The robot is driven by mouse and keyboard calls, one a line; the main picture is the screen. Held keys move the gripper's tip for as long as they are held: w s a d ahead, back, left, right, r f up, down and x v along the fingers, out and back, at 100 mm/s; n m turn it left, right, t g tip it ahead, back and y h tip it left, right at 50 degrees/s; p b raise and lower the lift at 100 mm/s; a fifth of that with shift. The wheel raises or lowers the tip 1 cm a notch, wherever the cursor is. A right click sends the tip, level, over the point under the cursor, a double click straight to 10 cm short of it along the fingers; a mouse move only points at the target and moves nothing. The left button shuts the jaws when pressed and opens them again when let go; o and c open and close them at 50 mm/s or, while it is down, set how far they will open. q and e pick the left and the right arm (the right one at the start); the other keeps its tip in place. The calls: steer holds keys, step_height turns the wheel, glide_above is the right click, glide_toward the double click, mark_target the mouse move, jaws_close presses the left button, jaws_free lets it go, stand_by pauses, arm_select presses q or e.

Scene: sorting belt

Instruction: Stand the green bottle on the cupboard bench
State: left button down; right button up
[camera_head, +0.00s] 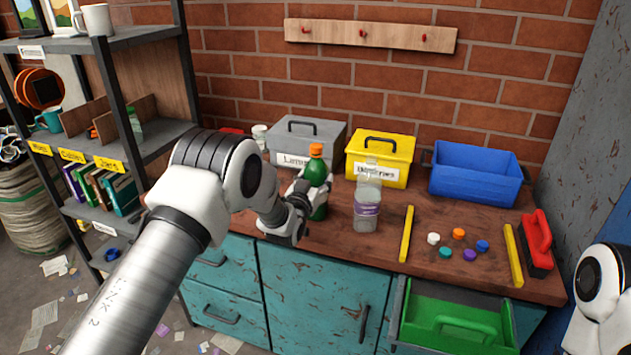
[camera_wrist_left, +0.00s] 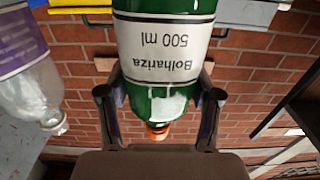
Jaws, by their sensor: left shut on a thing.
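The green bottle (camera_head: 317,169) has an orange cap and is upright over the left part of the wooden cupboard bench (camera_head: 337,243). My left gripper (camera_head: 312,188) is shut on it from the left. In the left wrist view the bottle (camera_wrist_left: 163,15) appears upside down, with a white "Bolhariza 500 ml" label, between the two fingers of the gripper (camera_wrist_left: 160,97). I cannot tell whether its base touches the bench. My right gripper is out of view; only part of my right arm shows at the right edge.
A clear bottle (camera_head: 367,205) stands just right of the green one. Behind are a grey box (camera_head: 317,132), a yellow box (camera_head: 381,150) and a blue bin (camera_head: 475,172). Yellow bars, several coloured caps and a red tool (camera_head: 537,240) lie to the right. A green drawer (camera_head: 457,316) stands open in front.

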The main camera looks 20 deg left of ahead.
arm_select(q)
steer(key=shift+f, duration=0.1)
steer(key=shift+c, duration=1.1)
jaws_free()
steer(key=shift+s, duration=0.15)
steer(key=s, duration=1.2)
steer(key=s+a+f+g, duration=0.1)
steer(key=s+f+g, duration=1)
steer(key=s+f, duration=1.2)
steer(key=s+f+g, duration=0.3)
steer(key=s, duration=0.7)
steer(key=s+f+g, duration=0.3)
steer(key=s+g, duration=0.1)
steer(key=s, duration=0.6)
steer(key=shift+a+f+n+b, duration=0.25)
steer(key=shift+f+n+b, duration=0.05)
steer(key=shift+f+b, duration=0.1)
